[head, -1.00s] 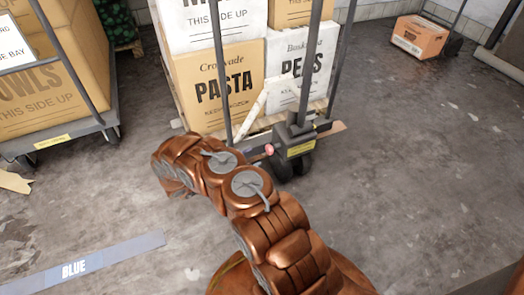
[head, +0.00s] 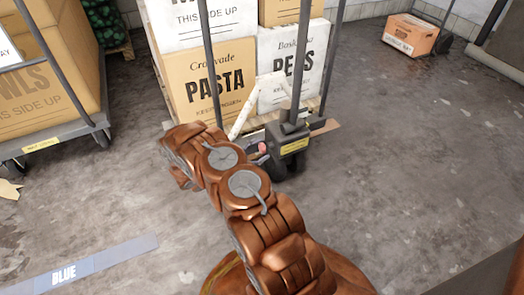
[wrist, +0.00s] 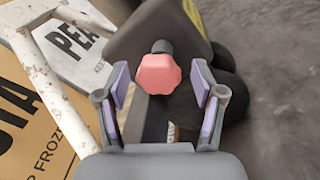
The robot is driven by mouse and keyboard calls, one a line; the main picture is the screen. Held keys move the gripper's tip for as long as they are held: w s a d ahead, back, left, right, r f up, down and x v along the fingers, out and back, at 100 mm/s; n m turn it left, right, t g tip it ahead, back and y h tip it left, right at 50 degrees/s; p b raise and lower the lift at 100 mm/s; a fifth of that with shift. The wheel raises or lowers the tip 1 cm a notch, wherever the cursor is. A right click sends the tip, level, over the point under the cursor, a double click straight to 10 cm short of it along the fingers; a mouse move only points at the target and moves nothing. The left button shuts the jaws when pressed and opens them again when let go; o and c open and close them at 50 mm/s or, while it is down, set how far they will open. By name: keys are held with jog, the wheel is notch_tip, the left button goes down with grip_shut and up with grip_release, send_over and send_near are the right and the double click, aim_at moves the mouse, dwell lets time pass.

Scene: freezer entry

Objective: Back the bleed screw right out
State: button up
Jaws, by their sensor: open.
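The bleed screw shows as a pink-red lobed knob (wrist: 158,74) on a dark stub, standing out from the black pump body (wrist: 150,40) of a pallet truck. In the head view the knob (head: 263,148) is a small pink spot on the left side of the pump body (head: 290,146). My gripper (wrist: 161,86) is open in the wrist view, one finger to each side of the knob, with a clear gap on both sides. Whether the fingertips reach the knob's depth, I cannot tell. In the head view my arm largely hides the gripper.
A pallet of cartons, including a PASTA carton (head: 208,85), stands behind the truck. A white, worn bar (wrist: 45,80) runs left of my gripper. A loaded trolley (head: 55,150) stands at the left. The floor (head: 420,170) at right is open.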

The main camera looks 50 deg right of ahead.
jog(key=shift+s+d, duration=0.1)
jog(key=shift+d, duration=0.4)
jog(key=c, duration=1.2)
